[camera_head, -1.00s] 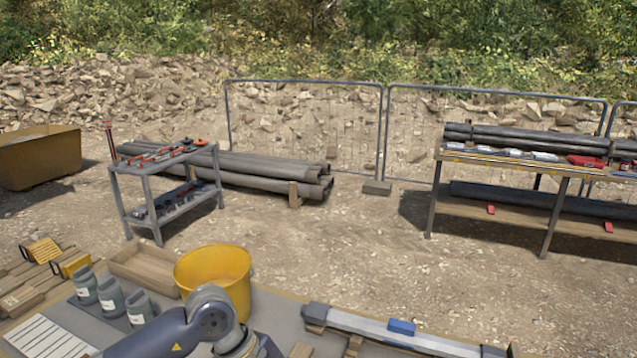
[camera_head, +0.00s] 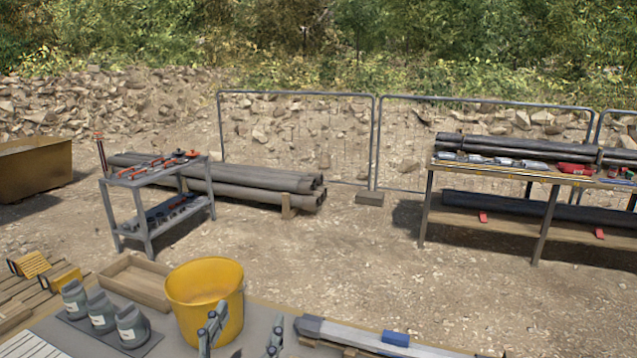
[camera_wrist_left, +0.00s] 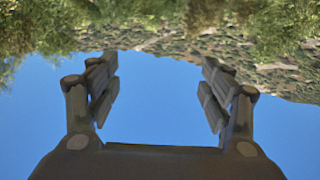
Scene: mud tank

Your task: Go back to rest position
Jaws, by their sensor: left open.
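My left gripper (camera_head: 243,338) shows at the bottom of the head view, its two fingers pointing up and apart, in front of the yellow bucket (camera_head: 204,284). In the left wrist view the gripper (camera_wrist_left: 160,92) is open, with only sky and upside-down bushes and rubble between its fingers. It holds nothing. My right gripper is not in view.
On the near table (camera_head: 262,322) stand several grey bottles (camera_head: 102,313), a wooden tray (camera_head: 140,281) and a long level-like bar (camera_head: 345,334). A tool cart (camera_head: 150,205), pipes (camera_head: 250,190) and a pipe bench (camera_head: 530,180) stand beyond. Open gravel lies between.

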